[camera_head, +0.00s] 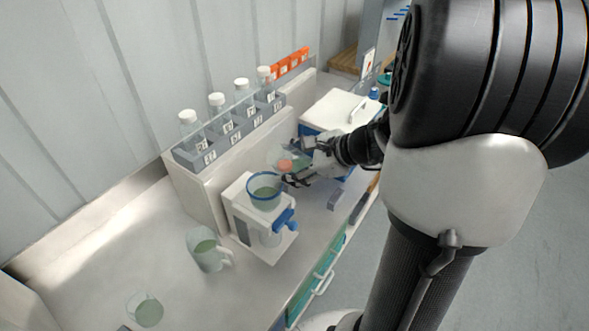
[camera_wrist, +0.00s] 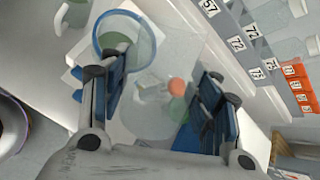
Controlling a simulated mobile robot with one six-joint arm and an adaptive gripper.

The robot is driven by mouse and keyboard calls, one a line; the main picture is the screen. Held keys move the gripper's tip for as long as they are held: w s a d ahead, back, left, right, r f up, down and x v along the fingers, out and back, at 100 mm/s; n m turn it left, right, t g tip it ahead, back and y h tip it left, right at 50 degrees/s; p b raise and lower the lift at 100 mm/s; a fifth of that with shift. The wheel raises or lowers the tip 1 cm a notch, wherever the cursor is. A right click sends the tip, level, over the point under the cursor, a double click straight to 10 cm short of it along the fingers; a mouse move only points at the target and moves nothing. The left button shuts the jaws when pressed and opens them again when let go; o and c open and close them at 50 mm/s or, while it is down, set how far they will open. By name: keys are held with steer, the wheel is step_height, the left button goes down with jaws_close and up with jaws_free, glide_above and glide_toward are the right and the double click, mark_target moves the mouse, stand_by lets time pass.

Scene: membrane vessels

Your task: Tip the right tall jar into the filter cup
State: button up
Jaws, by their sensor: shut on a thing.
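My gripper (camera_wrist: 160,108) is shut on a clear tall jar (camera_wrist: 165,60), with its blue-padded fingers on either side of it. The jar is see-through, with an orange-red spot and some pale green showing in it. In the head view the jar (camera_head: 279,154) looks tilted, just behind and right of the filter cup (camera_head: 265,204). The cup has a blue rim, shows pale green inside and sits on a white stand. In the wrist view the filter cup (camera_wrist: 146,62) is beyond the fingers, partly overlapped by the jar's outline. I cannot tell whether liquid is flowing.
A grey rack (camera_head: 182,157) holds several white-capped bottles behind the stand (camera_head: 243,222). A pitcher (camera_head: 206,262) and a beaker (camera_head: 145,312) with green liquid stand at the front left. A white-lidded blue box (camera_head: 335,108) is at the right. The left counter is largely clear.

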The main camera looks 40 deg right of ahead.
steer(key=r+m+t+y, duration=0.1)
steer(key=r+t+y, duration=0.1)
steer(key=r, duration=0.1)
steer(key=a+r+m+t+y, duration=0.1)
steer(key=r+y, duration=0.1)
steer(key=r, duration=0.1)
steer(key=w+a+r+m+t+y+p, duration=0.1)
steer(key=r+m+t+y, duration=0.1)
steer(key=r, duration=0.2)
steer(key=shift+a+t, duration=0.25)
steer(key=shift+t, duration=0.05)
